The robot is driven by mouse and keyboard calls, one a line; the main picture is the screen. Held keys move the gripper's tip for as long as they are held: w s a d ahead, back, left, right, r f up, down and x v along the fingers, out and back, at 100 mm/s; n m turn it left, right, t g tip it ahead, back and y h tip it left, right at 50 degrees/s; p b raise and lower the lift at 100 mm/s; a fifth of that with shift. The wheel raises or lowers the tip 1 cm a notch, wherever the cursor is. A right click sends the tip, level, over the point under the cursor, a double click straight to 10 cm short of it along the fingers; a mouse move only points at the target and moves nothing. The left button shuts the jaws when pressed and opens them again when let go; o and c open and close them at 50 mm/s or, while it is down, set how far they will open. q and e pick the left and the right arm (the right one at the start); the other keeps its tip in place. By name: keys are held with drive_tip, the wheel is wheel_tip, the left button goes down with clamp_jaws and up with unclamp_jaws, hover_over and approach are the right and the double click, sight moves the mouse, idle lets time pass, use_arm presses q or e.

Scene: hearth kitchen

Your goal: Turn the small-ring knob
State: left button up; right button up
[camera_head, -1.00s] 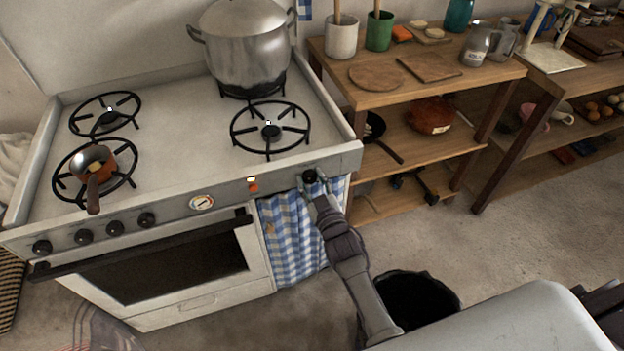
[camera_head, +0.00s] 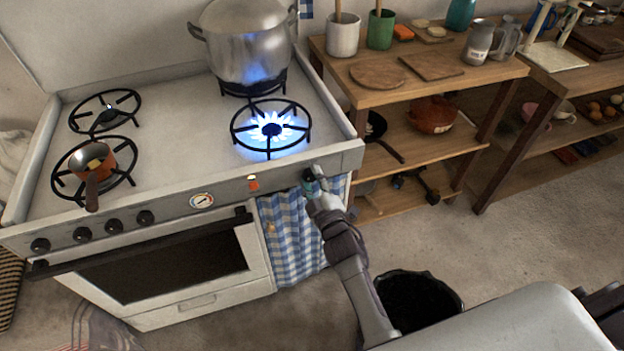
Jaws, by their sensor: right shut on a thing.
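The black small-ring knob (camera_head: 308,175) is at the right end of the white stove's front panel, partly hidden by my gripper. My right gripper (camera_head: 314,183) is shut on this knob, its fingers on either side. The front right burner (camera_head: 271,130) is lit with a ring of blue flame and nothing stands on it. My left gripper is not in view.
A large lidded pot (camera_head: 245,45) stands on the back right burner. A small copper pan (camera_head: 98,165) sits on the front left burner, its handle toward the front. A wooden shelf (camera_head: 425,90) stands right of the stove. A black bin (camera_head: 420,300) is below my right arm.

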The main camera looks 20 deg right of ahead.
idle(0.4)
drive_tip(key=o, duration=1.1)
drive_tip(key=shift+o, duration=0.2)
drive_tip(key=s, duration=1.2)
drive_tip(key=shift+d, duration=0.2)
drive_tip(key=shift+f, duration=0.1)
drive_tip(key=s+a+f+m+g, duration=0.15)
drive_tip(key=s+f+g, duration=0.45)
drive_tip(key=f, duration=0.9)
drive_tip(key=s+f+m+g, duration=0.3)
drive_tip(key=s+f, duration=0.6)
drive_tip(key=f, duration=0.7)
drive_tip(key=s+d+f+m+g, duration=0.1)
drive_tip(key=s+f, duration=0.3)
drive_tip(key=s, duration=0.4)
drive_tip(key=s+d+f+m+g, duration=0.2)
drive_tip(key=s+d+f+g, duration=0.2)
drive_tip(key=s, duration=0.4)
drive_tip(key=s+d+f+m+g, duration=0.1)
drive_tip(key=s+d+f+g, duration=0.1)
drive_tip(key=s, duration=0.6)
wheel_tip(320, 180, down, 3)
drive_tip(key=shift+s+d+r+g+h, duration=0.15)
drive_tip(key=shift+d+g+h, duration=0.15)
drive_tip(key=shift+d+g, duration=0.15)
